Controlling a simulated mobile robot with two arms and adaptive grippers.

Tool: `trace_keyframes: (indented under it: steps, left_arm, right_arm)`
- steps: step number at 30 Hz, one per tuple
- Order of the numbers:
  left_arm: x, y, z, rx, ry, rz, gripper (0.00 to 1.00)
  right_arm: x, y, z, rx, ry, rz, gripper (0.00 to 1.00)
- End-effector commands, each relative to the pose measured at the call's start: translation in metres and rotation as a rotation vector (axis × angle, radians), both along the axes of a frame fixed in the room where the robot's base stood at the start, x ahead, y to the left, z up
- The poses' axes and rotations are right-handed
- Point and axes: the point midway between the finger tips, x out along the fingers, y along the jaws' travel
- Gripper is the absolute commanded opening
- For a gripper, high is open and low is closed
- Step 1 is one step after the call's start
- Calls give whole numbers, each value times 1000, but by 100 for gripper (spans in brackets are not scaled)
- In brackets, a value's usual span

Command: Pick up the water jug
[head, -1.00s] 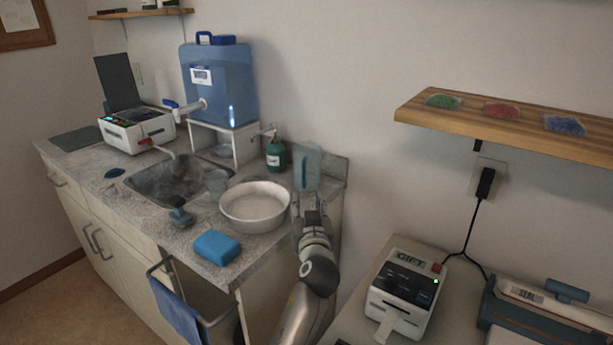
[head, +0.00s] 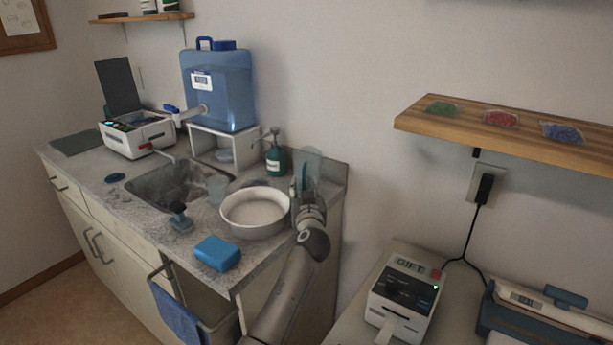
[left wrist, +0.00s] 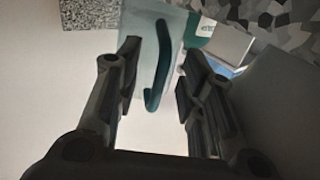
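The water jug (head: 309,163) is a translucent pale blue pitcher standing upright at the right end of the counter, by the wall. In the left wrist view its teal curved handle (left wrist: 161,62) lies between my fingers. My left gripper (head: 304,188) is in front of the jug on its near side. The wrist view shows its two fingers (left wrist: 157,76) spread on either side of the handle, with gaps and no clear contact. My forearm and the gripper hide the jug's lower part in the head view. My right gripper is not in view.
A white round basin (head: 256,223) stands just left of my gripper. A green pump bottle (head: 275,160) is behind it. A large blue water tank (head: 222,88) stands on a white stand. A blue sponge (head: 217,253) lies near the counter's front edge.

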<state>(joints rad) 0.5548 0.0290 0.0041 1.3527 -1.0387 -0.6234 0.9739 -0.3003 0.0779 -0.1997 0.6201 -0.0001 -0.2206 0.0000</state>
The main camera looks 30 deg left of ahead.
Motion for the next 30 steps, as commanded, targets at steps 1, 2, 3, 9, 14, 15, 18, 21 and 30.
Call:
trace_keyframes:
  steps: [1, 2, 3, 9, 14, 15, 18, 21, 30]
  left_arm:
    - [1, 1, 0, 0, 0, 0, 36]
    - [2, 1, 0, 0, 0, 0, 36]
    - [2, 1, 0, -1, -1, 0, 36]
    - [2, 1, 0, -1, -1, 0, 33]
    - [2, 1, 0, -1, -1, 0, 12]
    - [2, 1, 0, -1, -1, 0, 7]
    - [2, 1, 0, -1, -1, 0, 0]
    - [2, 1, 0, -1, 1, 0, 0]
    - [2, 1, 0, 1, -1, 0, 0]
  right_arm:
    - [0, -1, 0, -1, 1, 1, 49]
    - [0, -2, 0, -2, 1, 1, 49]
    - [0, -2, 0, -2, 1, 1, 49]
    - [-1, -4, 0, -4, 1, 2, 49]
    - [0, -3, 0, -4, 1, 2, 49]
    - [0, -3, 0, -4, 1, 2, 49]
    - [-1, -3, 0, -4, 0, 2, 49]
    - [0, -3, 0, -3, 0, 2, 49]
    - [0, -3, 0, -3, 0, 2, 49]
